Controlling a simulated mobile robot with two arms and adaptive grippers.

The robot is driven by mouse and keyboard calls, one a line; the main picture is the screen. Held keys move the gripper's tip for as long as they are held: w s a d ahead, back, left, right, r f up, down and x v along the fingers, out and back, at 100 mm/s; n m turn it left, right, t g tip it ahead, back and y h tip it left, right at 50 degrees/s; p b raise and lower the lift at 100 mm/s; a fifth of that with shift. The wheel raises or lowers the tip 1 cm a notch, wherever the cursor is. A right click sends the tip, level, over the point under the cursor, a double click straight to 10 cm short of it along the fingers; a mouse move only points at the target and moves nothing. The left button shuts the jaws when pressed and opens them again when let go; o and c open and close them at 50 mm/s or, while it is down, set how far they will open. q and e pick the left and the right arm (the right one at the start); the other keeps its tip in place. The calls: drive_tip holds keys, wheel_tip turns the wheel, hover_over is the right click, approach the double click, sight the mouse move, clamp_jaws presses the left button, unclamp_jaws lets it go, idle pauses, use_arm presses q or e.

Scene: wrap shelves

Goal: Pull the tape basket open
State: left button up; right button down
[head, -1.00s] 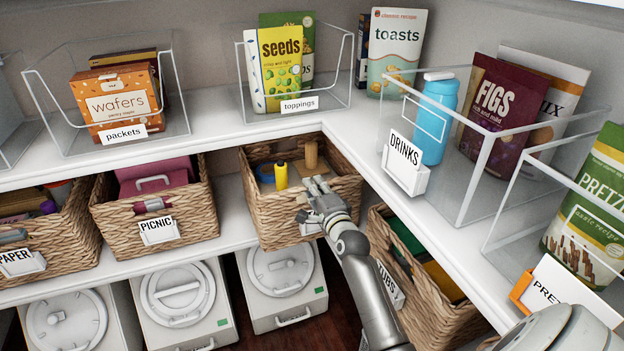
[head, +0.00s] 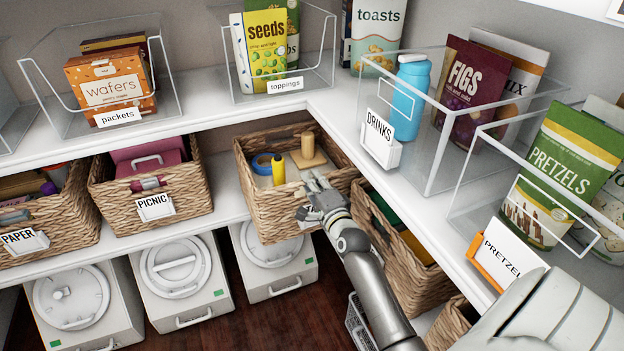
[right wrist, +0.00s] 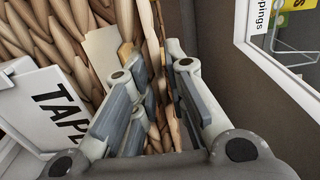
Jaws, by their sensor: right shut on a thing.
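The tape basket (head: 262,214) is a woven basket on the middle shelf, standing out past the shelf's front edge. A blue tape roll (head: 262,164), a yellow cylinder (head: 279,170) and a tan spool on a flat base (head: 307,150) show inside it. My right gripper (head: 314,190) is at the basket's front rim, near its right side. In the right wrist view the fingers (right wrist: 160,85) are shut on the woven rim, beside the white label (right wrist: 52,108) reading "TAPE", which is partly cut off. My left gripper is not in view.
The picnic basket (head: 190,190) stands to the left, and another woven basket (head: 405,270) is close on the right, partly behind my arm. Clear bins, including the drinks bin (head: 455,140), stand on the shelf above. White lidded containers (head: 270,262) sit below.

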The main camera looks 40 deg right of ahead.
drive_tip(key=shift+f, duration=0.1)
drive_tip(key=c, duration=1.4)
unclamp_jaws()
drive_tip(key=shift+c, duration=0.2)
drive_tip(key=v, duration=1.2)
drive_tip(key=shift+a, duration=0.1)
